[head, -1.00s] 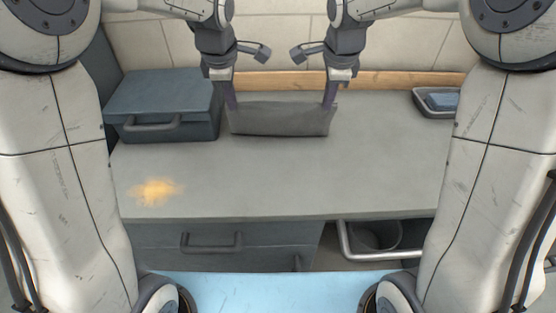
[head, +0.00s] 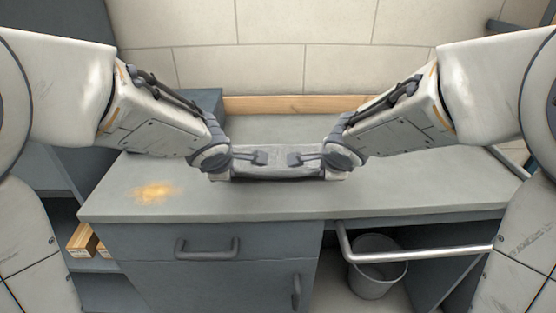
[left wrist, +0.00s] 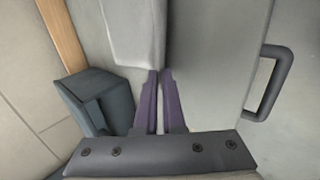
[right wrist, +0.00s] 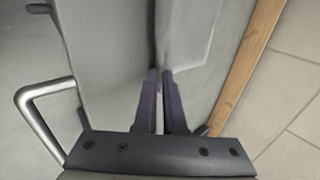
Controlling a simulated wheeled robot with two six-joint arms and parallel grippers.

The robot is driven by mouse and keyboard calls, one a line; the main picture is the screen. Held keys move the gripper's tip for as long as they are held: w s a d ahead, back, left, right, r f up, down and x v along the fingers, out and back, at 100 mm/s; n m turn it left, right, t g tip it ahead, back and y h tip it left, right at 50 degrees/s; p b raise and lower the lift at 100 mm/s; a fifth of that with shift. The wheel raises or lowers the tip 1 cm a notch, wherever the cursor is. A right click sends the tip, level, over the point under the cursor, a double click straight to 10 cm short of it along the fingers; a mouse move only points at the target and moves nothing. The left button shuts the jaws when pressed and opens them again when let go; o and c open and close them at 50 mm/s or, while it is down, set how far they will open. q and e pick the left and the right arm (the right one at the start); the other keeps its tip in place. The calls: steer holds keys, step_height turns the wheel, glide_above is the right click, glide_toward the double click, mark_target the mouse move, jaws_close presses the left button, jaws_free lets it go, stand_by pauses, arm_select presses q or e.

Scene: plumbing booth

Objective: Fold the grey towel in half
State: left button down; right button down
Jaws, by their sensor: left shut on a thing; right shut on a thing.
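The grey towel (head: 277,167) spans between my two grippers over the front-middle of the grey counter (head: 300,203). Its near edge looks low, close to the counter; I cannot tell how much of it touches. My left gripper (head: 222,172) is shut on the towel's left end, my right gripper (head: 334,172) on its right end. The fingertips are mostly hidden in the head view. In the left wrist view the towel (left wrist: 135,35) runs up from between the purple fingers; in the right wrist view the towel (right wrist: 187,35) does likewise.
A dark blue-grey toolbox (head: 208,101) stands at the back left, mostly hidden by my left arm. An orange powdery patch (head: 155,191) lies on the left of the counter. A bin (head: 375,272) stands underneath, behind a metal rail (head: 420,252). The counter's front strip is clear.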

arm_select(q)
steer(key=shift+s+f, duration=0.1)
arm_select(e)
steer(key=shift+s+f, duration=0.1)
arm_select(q)
steer(key=c, duration=0.7)
jaws_free()
arm_select(e)
steer(key=c, duration=0.7)
jaws_free()
arm_select(q)
steer(key=r, duration=0.1)
steer(key=s+r, duration=0.1)
steer(key=r, duration=0.1)
steer(key=shift+s+d+r, duration=0.1)
steer(key=shift+r, duration=0.15)
arm_select(e)
steer(key=r, duration=0.1)
steer(key=s+r, duration=0.1)
steer(key=r, duration=0.1)
steer(key=shift+s+r, duration=0.15)
steer(key=shift+r, duration=0.05)
arm_select(q)
steer(key=v, duration=0.7)
steer(key=shift+s, duration=0.1)
arm_select(e)
steer(key=v, duration=0.7)
steer(key=shift+r, duration=0.1)
